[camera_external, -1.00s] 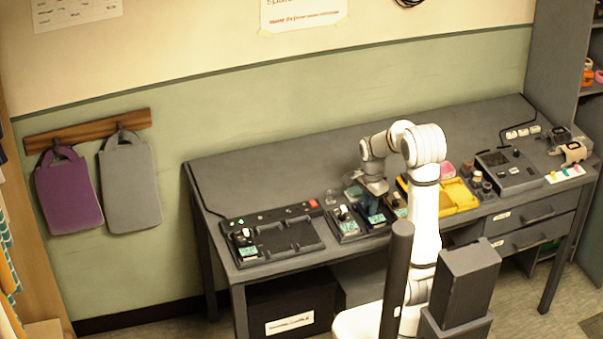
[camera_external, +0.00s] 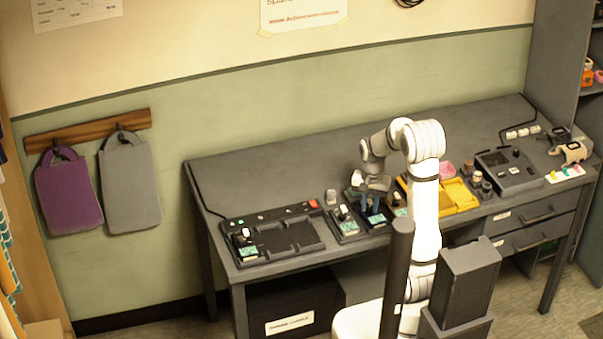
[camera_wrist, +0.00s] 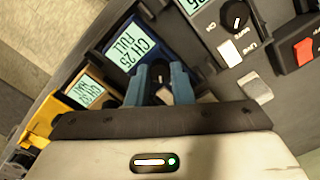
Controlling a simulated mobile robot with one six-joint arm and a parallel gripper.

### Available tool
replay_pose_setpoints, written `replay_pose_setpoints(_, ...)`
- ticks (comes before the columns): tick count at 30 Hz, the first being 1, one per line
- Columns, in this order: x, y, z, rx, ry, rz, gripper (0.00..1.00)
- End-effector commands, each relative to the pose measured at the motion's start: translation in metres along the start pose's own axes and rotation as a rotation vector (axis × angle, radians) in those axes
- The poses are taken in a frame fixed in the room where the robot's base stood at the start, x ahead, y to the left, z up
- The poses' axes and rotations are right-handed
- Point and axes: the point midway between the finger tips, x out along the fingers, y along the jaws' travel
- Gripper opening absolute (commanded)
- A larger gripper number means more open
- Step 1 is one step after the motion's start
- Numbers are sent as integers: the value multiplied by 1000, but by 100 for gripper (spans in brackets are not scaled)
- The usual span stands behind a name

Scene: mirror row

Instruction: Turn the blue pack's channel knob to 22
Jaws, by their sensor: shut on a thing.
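The blue pack (camera_external: 376,219) stands on the bench under my gripper. In the wrist view its blue casing (camera_wrist: 183,47) surrounds a lit display (camera_wrist: 130,47) that reads CH 25 FULL. My gripper (camera_wrist: 161,72) has its two blue fingers closed on the pack's dark channel knob (camera_wrist: 160,75), just beside the display. The fingers hide parts of the knob, and its pointer cannot be read. In the external view my gripper (camera_external: 373,203) points down over the pack, and the knob is too small to make out.
A grey pack with its own knob (camera_wrist: 236,15) sits close on one side, and a brown-edged pack with a display (camera_wrist: 86,91) on the other. A yellow tray (camera_external: 460,195) stands right of the packs. A dark charging dock (camera_external: 285,240) lies to the left.

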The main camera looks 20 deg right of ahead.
Motion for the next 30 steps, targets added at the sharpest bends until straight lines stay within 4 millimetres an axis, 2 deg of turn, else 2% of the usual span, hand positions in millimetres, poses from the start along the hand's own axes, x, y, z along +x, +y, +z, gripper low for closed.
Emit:
replay_pose_setpoints(15,0,0,0,-426,-1,0,0)
replay_pose_setpoints(30,0,0,0,-576,0,0,0)
